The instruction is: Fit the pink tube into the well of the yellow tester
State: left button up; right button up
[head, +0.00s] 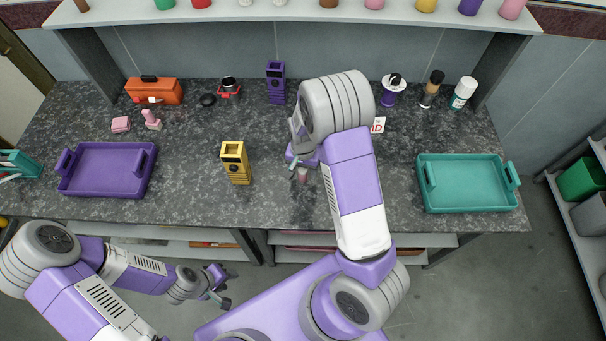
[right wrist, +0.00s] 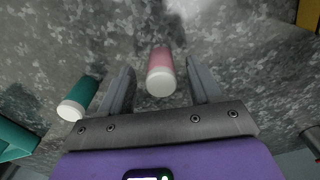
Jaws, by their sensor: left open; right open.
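The pink tube (right wrist: 160,62) with a white end stands or lies on the counter between the two fingers of my right gripper (right wrist: 160,75). The fingers are open, with a gap on both sides of it. In the head view the tube (head: 303,175) shows small beside my right gripper, which is partly hidden by its own arm. The yellow tester (head: 236,164) stands upright on the counter to the left of the right gripper. Its well cannot be made out clearly. My left gripper (head: 221,291) is open and empty, low in front of the counter.
A teal tube (right wrist: 79,97) with a white end is just outside one right finger. A purple tray (head: 105,190) lies at left, a teal tray (head: 466,208) at right. A purple tester-like block (head: 276,83) stands behind. Counter between tester and purple tray is clear.

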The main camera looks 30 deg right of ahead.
jog(key=c, duration=1.1)
